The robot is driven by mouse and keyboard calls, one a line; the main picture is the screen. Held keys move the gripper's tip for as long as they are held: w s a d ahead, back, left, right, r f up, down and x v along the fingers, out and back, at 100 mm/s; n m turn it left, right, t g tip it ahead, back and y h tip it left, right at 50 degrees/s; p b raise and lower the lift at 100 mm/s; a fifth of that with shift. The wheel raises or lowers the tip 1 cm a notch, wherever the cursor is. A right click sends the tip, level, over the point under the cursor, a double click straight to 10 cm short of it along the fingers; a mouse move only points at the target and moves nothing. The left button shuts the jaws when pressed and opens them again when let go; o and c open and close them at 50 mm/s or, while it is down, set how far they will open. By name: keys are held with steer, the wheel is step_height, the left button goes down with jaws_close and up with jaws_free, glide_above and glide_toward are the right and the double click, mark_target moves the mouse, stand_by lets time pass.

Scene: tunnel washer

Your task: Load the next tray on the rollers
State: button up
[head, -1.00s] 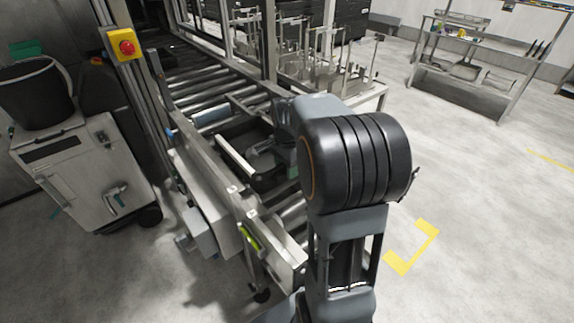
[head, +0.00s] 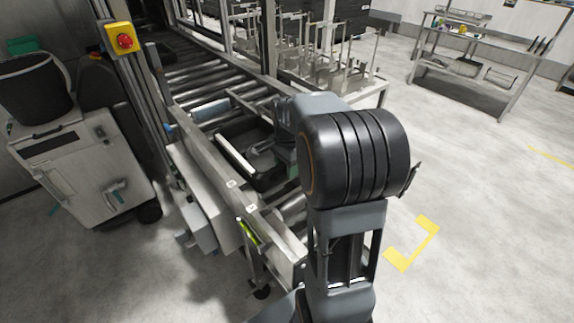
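A dark tray (head: 238,158) with a pale near-left edge lies on the roller conveyor (head: 290,212), between its side rails. My gripper (head: 264,150) is low at the tray, over its right part. My arm's large black joint and grey links hide much of the gripper and the tray's right side. The fingers are too small and dark to tell whether they are open or shut, or whether they touch the tray.
Bare rollers (head: 200,75) continue toward the dark washer opening at the back. A red stop button on a yellow box (head: 122,38) is on the left post. A grey cabinet (head: 85,170) stands left, a rack (head: 325,65) behind.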

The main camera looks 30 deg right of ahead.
steer(key=o, duration=0.5)
step_height(320, 180, up, 14)
steer(key=shift+f, duration=0.1)
stand_by(0.5)
steer(key=f+n, duration=0.1)
steer(key=n, duration=0.1)
steer(key=f+n, duration=0.2)
steer(key=a+f+n, duration=0.1)
steer(key=n, duration=0.1)
steer(key=shift+s+f+t, duration=0.2)
steer(key=shift+s+t, duration=0.15)
steer(key=shift+t, duration=0.05)
steer(key=s+a+n, duration=0.1)
steer(key=a+f+n, duration=0.1)
steer(key=shift+s+f+n+t, duration=0.3)
steer(key=shift+s, duration=0.05)
steer(key=s+a+f+n, duration=0.1)
steer(key=s+a+n, duration=0.1)
steer(key=s+a, duration=0.1)
steer(key=s+a+f+n+t, duration=0.1)
steer(key=s+a+f+n, duration=0.1)
steer(key=s+a+n, duration=0.1)
steer(key=s+a+f+n+t, duration=0.1)
steer(key=s+a+n, duration=0.1)
steer(key=s+a, duration=0.2)
steer(key=shift+s+f+n, duration=0.1)
steer(key=shift+f+n, duration=0.3)
steer(key=shift+a+r, duration=0.4)
steer(key=shift+a, duration=0.15)
